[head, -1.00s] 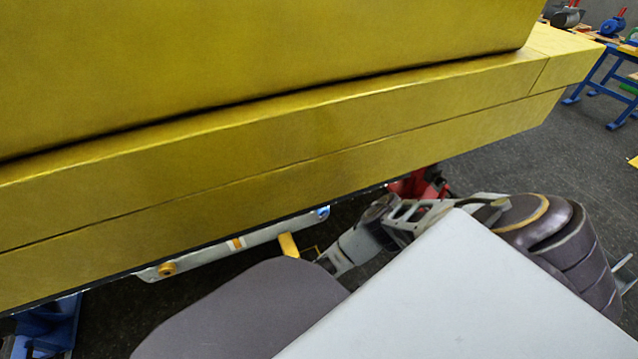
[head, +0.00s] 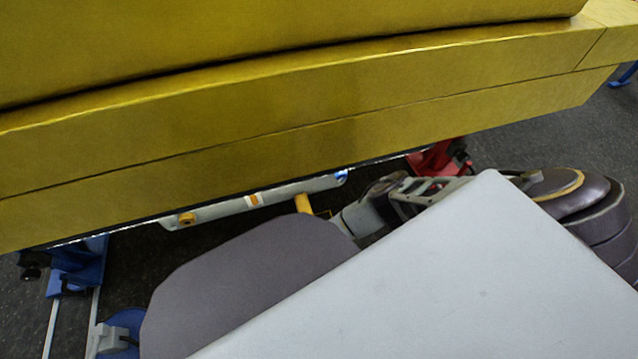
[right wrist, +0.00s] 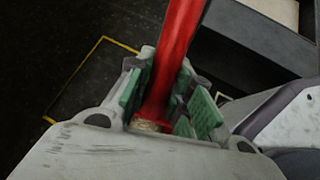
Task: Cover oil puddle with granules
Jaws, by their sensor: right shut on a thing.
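In the right wrist view my right gripper (right wrist: 163,95) is shut on a red rod-like thing (right wrist: 178,40). Its green pads press on both sides of the rod, which runs out of the top of the picture. The far end of the rod is cut off, so I cannot tell what it belongs to. In the head view, grey links of my right arm show below the yellow beam, and the red rod cannot be made out there. No oil puddle or granules can be made out in either view. My left gripper is not in view.
A large yellow beam (head: 330,110) spans the head view close in front. Beneath it are a grey cylinder (head: 225,208), a red stand (head: 430,160) and a blue stand (head: 78,265). A yellow outline (right wrist: 75,78) marks dark floor in the wrist view.

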